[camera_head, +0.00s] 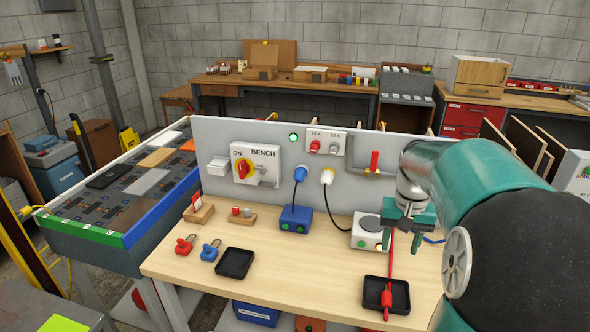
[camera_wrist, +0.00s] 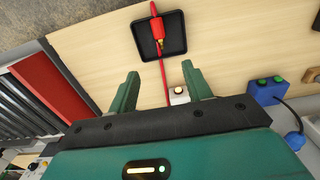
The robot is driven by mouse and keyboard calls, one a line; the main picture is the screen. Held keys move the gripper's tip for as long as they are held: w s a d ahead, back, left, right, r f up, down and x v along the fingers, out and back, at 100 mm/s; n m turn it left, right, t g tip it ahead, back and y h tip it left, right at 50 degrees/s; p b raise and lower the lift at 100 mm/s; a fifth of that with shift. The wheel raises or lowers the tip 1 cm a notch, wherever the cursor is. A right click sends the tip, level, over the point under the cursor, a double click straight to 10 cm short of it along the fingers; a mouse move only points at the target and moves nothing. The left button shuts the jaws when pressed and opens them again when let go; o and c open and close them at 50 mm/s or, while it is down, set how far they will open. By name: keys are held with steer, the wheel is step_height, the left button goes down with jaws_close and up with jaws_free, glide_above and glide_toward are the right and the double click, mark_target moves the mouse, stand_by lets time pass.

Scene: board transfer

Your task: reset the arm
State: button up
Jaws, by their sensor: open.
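My green arm reaches in from the right of the head view. My gripper (camera_head: 404,222) hangs above the right part of the wooden bench (camera_head: 320,280), with its jaws apart. In the wrist view my gripper (camera_wrist: 160,78) is open, and nothing shows clamped between its fingers. A red probe-like tool (camera_head: 387,299) lies in the right black tray (camera_head: 370,307). It also shows in the wrist view (camera_wrist: 157,32). Its red lead runs from the tray toward the white box (camera_head: 367,232), passing under or behind my gripper; its end is hidden.
An upright panel (camera_head: 215,140) with a BENCH switch (camera_head: 243,168) stands behind the bench. A blue box (camera_head: 296,218), red padlock (camera_head: 185,245), blue padlock (camera_head: 210,250) and empty black tray (camera_head: 236,263) sit on the bench. The front middle is clear.

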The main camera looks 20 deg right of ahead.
steer(key=shift+a, duration=0.1)
steer(key=s+a+r+n+t, duration=0.2)
steer(key=s+a, duration=0.3)
steer(key=a, duration=0.8)
steer(key=s+a+r+n+t, duration=0.2)
steer(key=s+a+n+t, duration=0.1)
steer(key=a, duration=1)
steer(key=shift+s+a+r+n+t, duration=0.2)
steer(key=shift+s+n+t, duration=0.1)
steer(key=shift+s+n, duration=0.75)
